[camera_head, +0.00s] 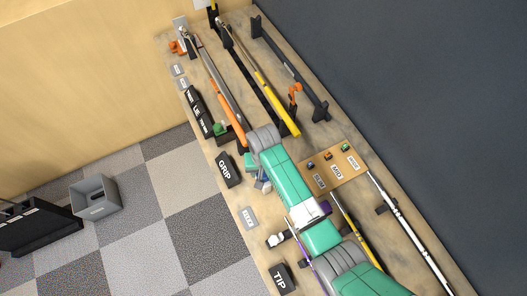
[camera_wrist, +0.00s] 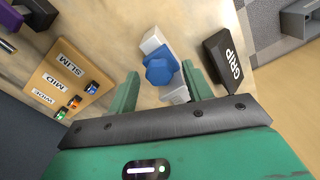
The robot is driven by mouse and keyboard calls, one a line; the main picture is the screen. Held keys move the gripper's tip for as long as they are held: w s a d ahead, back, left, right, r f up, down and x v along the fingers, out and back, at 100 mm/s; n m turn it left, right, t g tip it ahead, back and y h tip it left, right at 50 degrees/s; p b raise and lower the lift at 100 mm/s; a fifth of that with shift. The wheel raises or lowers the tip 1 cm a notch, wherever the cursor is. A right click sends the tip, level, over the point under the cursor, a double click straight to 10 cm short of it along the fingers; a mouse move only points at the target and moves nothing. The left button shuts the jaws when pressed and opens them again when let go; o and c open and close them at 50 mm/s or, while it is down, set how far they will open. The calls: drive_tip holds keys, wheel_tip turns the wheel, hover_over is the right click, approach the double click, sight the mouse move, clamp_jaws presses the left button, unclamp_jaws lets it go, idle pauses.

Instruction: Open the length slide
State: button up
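A blue knob (camera_wrist: 160,70) sits on a pale bar or block (camera_wrist: 152,41) in the wrist view. This may be part of the length slide, but no readable label says so. The blue part (camera_head: 262,184) also shows in the head view, partly hidden by my arm. My gripper (camera_wrist: 161,72) is open, with one green finger on each side of the knob. The right finger is close to the knob; I cannot tell if it touches. A green finger shows in the head view (camera_head: 250,161) beside my grey wrist.
A black GRIP block (camera_wrist: 224,58) lies right of the knob. A wooden SLIM, MID, WIDE board (camera_head: 335,170) is across the bench. Clubs lie in holders, including an orange-gripped one (camera_head: 234,125) and a yellow-gripped one (camera_head: 284,117).

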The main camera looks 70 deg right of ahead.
wheel_tip(320, 180, up, 8)
drive_tip(key=shift+f, duration=0.1)
idle(0.4)
idle(0.4)
